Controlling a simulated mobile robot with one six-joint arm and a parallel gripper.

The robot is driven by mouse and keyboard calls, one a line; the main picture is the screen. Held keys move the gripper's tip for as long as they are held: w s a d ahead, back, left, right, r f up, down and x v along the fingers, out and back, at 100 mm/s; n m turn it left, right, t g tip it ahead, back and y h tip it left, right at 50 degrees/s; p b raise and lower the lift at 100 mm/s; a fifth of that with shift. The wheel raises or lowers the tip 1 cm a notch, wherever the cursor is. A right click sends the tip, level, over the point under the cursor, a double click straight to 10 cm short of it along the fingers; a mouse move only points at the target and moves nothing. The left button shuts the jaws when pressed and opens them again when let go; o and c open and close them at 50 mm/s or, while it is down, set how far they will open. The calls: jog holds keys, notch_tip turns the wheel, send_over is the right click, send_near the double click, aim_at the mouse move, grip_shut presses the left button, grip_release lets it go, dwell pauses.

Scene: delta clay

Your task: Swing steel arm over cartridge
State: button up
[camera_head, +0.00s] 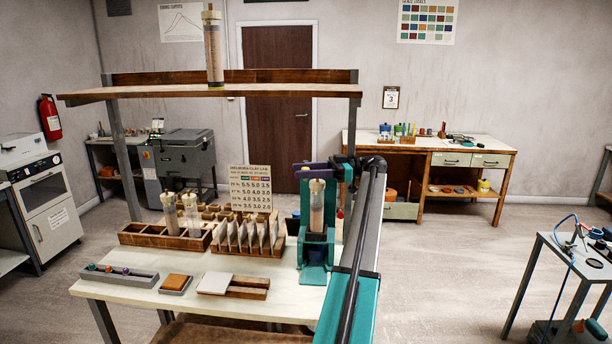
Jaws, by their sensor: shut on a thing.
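A clear cartridge (317,208) with brownish contents and a tan cap stands upright in a teal stand (315,252) at the right end of the table. The steel arm (313,174) shows as a short grey piece at the top of the stand, by the cartridge's cap. My gripper (308,167), with dark purple fingers, reaches in from the right at that height and is shut on the steel arm. The fingers partly hide the steel arm. I cannot tell exactly how far it lies over the cartridge.
Two more cartridges (181,215) stand in a wooden rack (150,237) at left. A row of pale tiles (245,238) sits in front of a printed card (251,185). A shelf (150,92) spans above, bearing another tall cartridge (213,50). Small trays (120,275) line the table's front.

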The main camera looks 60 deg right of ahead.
notch_tip(320, 180, up, 3)
jog(key=p, duration=0.3)
jog(key=shift+r, duration=0.1)
jog(key=shift+s+a+f+b, duration=0.1)
jog(key=shift+f+b, duration=0.1)
jog(key=shift+b, duration=0.45)
jog(key=s+a+b, duration=0.1)
jog(key=a+b, duration=0.1)
jog(key=b, duration=0.5)
jog(key=shift+s+b, duration=0.1)
jog(key=shift+b, duration=0.25)
jog(key=s+a+r+b, duration=0.1)
jog(key=s+a+b, duration=0.5)
jog(key=a+b, duration=0.5)
jog(key=shift+s+a+r+b, duration=0.3)
jog(key=shift+a+r+b, duration=0.05)
jog(key=shift+b, duration=3.25)
